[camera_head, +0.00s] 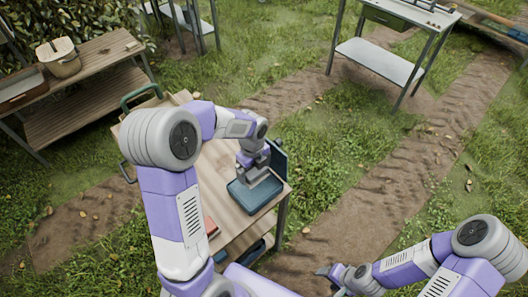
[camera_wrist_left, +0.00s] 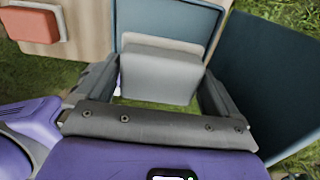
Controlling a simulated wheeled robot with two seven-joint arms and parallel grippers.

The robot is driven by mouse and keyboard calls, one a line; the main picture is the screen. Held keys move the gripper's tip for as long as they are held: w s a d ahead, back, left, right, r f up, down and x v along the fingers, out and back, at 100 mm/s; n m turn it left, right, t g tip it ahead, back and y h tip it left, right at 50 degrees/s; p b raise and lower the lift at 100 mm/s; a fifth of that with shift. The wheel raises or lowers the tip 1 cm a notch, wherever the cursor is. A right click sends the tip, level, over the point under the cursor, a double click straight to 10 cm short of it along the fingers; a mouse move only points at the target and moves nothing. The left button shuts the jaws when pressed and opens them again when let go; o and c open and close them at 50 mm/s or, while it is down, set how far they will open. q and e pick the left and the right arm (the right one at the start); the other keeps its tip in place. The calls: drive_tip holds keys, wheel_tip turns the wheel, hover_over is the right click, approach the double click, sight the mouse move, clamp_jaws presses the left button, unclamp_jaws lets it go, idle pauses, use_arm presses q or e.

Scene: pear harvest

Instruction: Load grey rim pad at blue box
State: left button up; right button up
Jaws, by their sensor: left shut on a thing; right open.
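The blue box (camera_head: 256,197) sits at the right end of the wooden cart top, a dark blue panel like an open lid (camera_head: 277,160) beside it. In the left wrist view the box (camera_wrist_left: 172,18) is behind the held pad and the panel (camera_wrist_left: 268,75) is at right. My left gripper (camera_head: 262,180) is over the box, shut on the grey rim pad (camera_wrist_left: 160,72), which lies between its fingers with a lighter edge showing behind. Whether the pad touches the box is hidden. My right gripper (camera_head: 338,272) is open, low at the bottom, right of the cart.
A red-orange block on a pale base (camera_wrist_left: 32,24) lies left of the box on the cart (camera_head: 222,160). A wooden bench (camera_head: 95,55) with a bucket (camera_head: 60,60) stands at back left. A metal table (camera_head: 380,62) stands at back right. Grass and dirt are open to the right.

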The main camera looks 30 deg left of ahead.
sight(255, 180)
use_arm(q)
drive_tip(key=shift+w+r, duration=0.1)
drive_tip(key=shift+w, duration=0.15)
drive_tip(key=shift+f, duration=0.2)
drive_tip(key=shift+s+f+b, duration=0.1)
drive_tip(key=shift+f+b, duration=0.45)
drive_tip(key=shift+b, duration=0.15)
drive_tip(key=shift+f+b, duration=1.85)
drive_tip(key=shift+f, duration=0.4)
drive_tip(key=shift+f+b, duration=0.35)
drive_tip(key=shift+f, duration=0.15)
